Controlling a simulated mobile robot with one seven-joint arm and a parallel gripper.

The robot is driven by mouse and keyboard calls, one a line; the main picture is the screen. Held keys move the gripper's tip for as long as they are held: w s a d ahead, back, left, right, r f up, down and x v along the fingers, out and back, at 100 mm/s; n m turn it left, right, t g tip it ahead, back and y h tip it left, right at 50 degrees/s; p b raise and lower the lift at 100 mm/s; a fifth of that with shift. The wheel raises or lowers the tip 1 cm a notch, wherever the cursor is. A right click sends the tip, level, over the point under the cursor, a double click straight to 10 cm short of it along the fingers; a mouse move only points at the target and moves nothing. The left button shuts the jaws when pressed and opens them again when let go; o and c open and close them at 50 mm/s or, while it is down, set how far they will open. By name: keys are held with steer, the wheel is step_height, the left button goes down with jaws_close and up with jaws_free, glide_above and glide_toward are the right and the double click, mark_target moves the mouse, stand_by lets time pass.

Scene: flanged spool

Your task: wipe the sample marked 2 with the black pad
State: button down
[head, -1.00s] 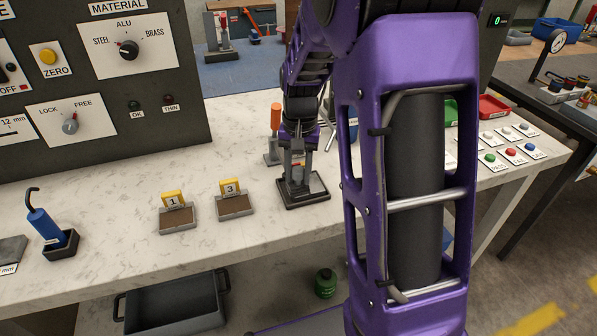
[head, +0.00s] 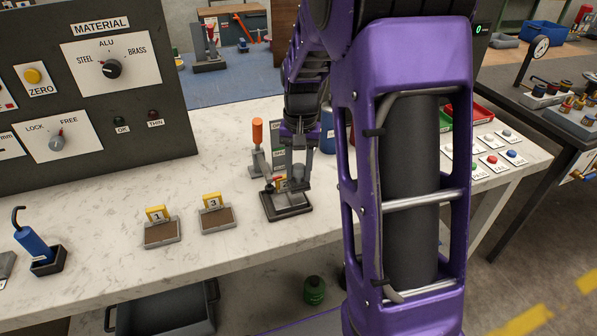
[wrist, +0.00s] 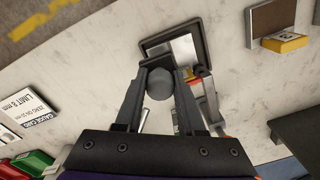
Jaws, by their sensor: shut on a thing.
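Sample 1 (head: 161,233) and sample 3 (head: 217,219) are brown plates in grey holders with yellow number tags, left of my gripper. I see no tag marked 2. A dark square-rimmed base (head: 287,213) stands to their right; the wrist view shows a light plate inside its dark rim (wrist: 150,45). My gripper (head: 298,180) is just above this base, pointing down. In the wrist view its fingers (wrist: 159,88) are shut on a grey round knob (wrist: 160,84). Contact with the plate cannot be told.
An orange-handled clamp (head: 257,135) stands just behind the base. A blue tool in a black holder (head: 33,246) is at the left. Push buttons (head: 491,160) and red and green trays are at the right. A control panel (head: 90,100) stands behind. The front middle bench is clear.

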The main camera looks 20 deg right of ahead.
steer(key=shift+r+p, duration=1.6)
steer(key=shift+r, duration=0.7)
